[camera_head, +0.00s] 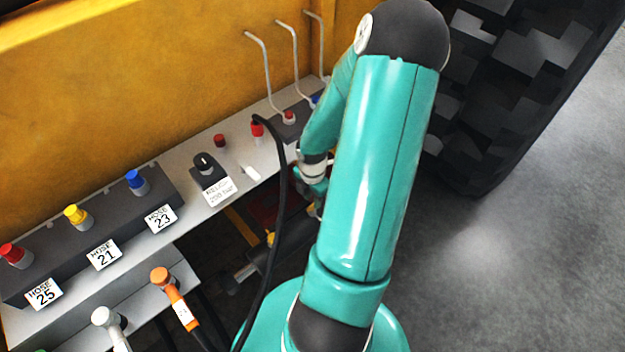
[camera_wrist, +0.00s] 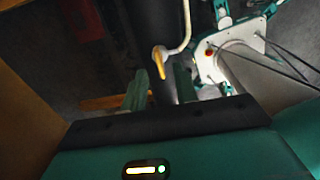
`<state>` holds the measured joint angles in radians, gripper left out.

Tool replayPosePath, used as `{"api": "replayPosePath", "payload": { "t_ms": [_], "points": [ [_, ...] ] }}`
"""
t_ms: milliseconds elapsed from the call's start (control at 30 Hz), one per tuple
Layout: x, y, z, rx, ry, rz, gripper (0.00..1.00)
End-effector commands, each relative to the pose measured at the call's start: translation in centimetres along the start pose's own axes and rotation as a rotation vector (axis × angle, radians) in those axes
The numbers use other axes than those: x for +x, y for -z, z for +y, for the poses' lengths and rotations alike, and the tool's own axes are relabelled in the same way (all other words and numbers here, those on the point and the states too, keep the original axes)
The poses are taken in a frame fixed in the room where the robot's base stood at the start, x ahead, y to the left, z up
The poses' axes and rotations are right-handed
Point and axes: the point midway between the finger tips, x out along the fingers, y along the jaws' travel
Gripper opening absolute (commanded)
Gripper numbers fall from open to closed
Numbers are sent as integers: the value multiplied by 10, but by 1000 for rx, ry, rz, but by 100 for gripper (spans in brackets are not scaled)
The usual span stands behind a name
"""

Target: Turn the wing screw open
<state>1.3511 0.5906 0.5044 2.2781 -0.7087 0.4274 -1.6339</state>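A small yellow piece that looks like the wing screw (camera_wrist: 160,61) shows in the wrist view, next to the bend of a pale pipe. It appears upright in the picture, just beyond and between my fingertips; I cannot tell whether they touch it. My gripper (camera_wrist: 161,78) is open, with one green finger on each side and nothing clearly held. In the head view a small yellow part (camera_head: 271,239) shows below the panel, probably the same screw. There my gripper is mostly hidden behind my teal arm, near the panel's lower right edge.
A grey panel (camera_head: 245,183) carries coloured hose couplings, a black knob (camera_head: 204,163) and labels. A black hose (camera_head: 281,190) hangs in front of it near my arm. A large tyre (camera_head: 480,110) stands at right. Grey floor (camera_head: 520,240) is clear at lower right.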

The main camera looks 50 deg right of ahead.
Motion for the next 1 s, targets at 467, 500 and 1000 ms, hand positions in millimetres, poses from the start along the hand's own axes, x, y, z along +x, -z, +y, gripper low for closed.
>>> {"api": "replayPosePath", "payload": {
  "t_ms": [467, 500, 1000],
  "points": [
    [-95, -2, 0, 3, -2, -4, 29],
    [-100, -2, 0, 2, -2, -5, 29],
    [-109, 0, 0, 0, -1, -1, 29]
  ]
}}
